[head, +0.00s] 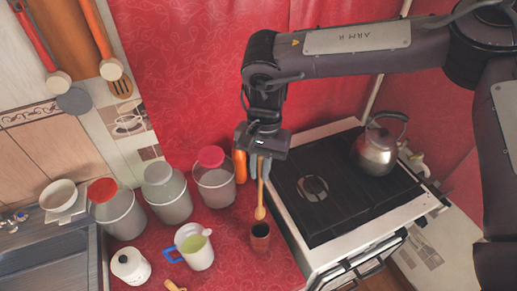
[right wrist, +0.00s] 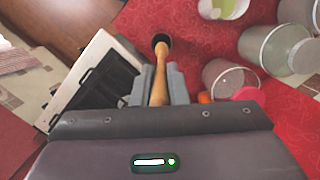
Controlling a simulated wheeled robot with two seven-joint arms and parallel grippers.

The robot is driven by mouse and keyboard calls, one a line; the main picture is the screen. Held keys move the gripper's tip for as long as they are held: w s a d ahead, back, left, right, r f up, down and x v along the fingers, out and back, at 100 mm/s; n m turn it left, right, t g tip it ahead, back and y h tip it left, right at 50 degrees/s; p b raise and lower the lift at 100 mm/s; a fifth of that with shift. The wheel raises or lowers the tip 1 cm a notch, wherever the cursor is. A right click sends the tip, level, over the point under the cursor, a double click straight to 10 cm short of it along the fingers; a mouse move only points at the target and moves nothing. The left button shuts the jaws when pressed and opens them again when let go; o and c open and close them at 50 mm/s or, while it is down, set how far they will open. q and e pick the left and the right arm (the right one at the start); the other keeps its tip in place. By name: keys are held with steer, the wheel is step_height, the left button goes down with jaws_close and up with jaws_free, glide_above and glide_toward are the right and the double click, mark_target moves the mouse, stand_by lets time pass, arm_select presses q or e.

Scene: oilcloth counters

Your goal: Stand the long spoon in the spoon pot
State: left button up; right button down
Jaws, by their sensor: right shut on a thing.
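The long wooden spoon (head: 261,199) hangs from my right gripper (head: 260,166), its rounded end pointing down. The gripper is shut on its upper part. The spoon pot (head: 260,238), a small brown cup, stands upright on the red counter beside the stove. In the head view the spoon's lower end is just above the pot's mouth. In the right wrist view the spoon (right wrist: 160,88) runs between the fingers towards the dark mouth of the pot (right wrist: 161,39); whether its tip has passed the rim I cannot tell. My left gripper is not in view.
Several lidded canisters (head: 171,203) stand left of the pot, with a pale jug (head: 201,258) and a white jar (head: 130,266) in front. An orange object (head: 240,166) is behind the gripper. The stove (head: 330,195) with a kettle (head: 376,150) is at right.

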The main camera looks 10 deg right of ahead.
mark_target(260, 205)
steer(key=shift+s+f, duration=0.35)
steer(key=shift+f, duration=0.45)
steer(key=shift+w+f+b, duration=0.2)
steer(key=shift+f+b, duration=1.05)
steer(key=shift+b+x, duration=0.85)
steer(key=shift+x, duration=0.1)
arm_select(q)
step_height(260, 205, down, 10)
steer(key=b, duration=0.5)
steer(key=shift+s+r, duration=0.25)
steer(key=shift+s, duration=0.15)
arm_select(e)
steer(key=shift+w+d+f+x, duration=0.1)
steer(key=shift+w+d+x, duration=0.15)
steer(key=shift+x, duration=1.2)
steer(key=shift+w+d+f+x, duration=0.1)
steer(key=shift+w+x, duration=0.2)
steer(key=shift+x, duration=1.1)
steer(key=shift+w+d+x, duration=0.2)
steer(key=shift+w+x, duration=0.1)
steer(key=shift+x, duration=1.15)
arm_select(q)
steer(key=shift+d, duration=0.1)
